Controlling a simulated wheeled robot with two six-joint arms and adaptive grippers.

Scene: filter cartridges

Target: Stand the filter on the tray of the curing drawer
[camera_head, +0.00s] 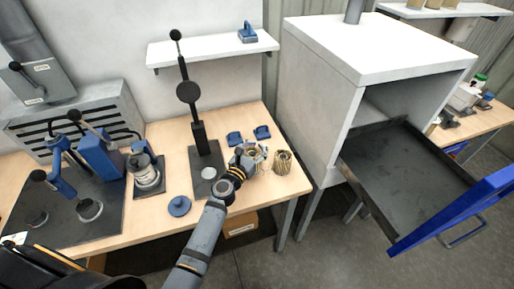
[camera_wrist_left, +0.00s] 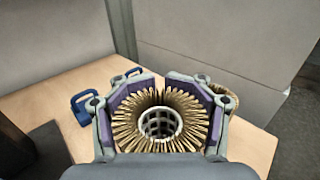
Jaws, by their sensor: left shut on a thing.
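My left gripper (camera_head: 246,157) is over the right end of the wooden workbench, shut on a tan pleated filter. In the left wrist view the gripper (camera_wrist_left: 160,95) has its purple-lined fingers on both sides of the filter (camera_wrist_left: 130,125). That filter's pleats fan around a white-rimmed core with a dark grid. In the head view the gripper mostly hides it. The curing drawer (camera_head: 453,213) is pulled out of the white cabinet, with a blue front. Its dark tray (camera_head: 410,180) looks empty and lies to the right of the gripper. My right gripper is not in view.
A second pleated filter (camera_head: 282,162) stands just right of the gripper. Blue parts (camera_head: 262,132) lie behind it. A black lever press (camera_head: 205,150) stands to the left. The white cabinet (camera_head: 330,110) rises between bench and drawer. A blue disc (camera_head: 179,206) lies near the bench's front edge.

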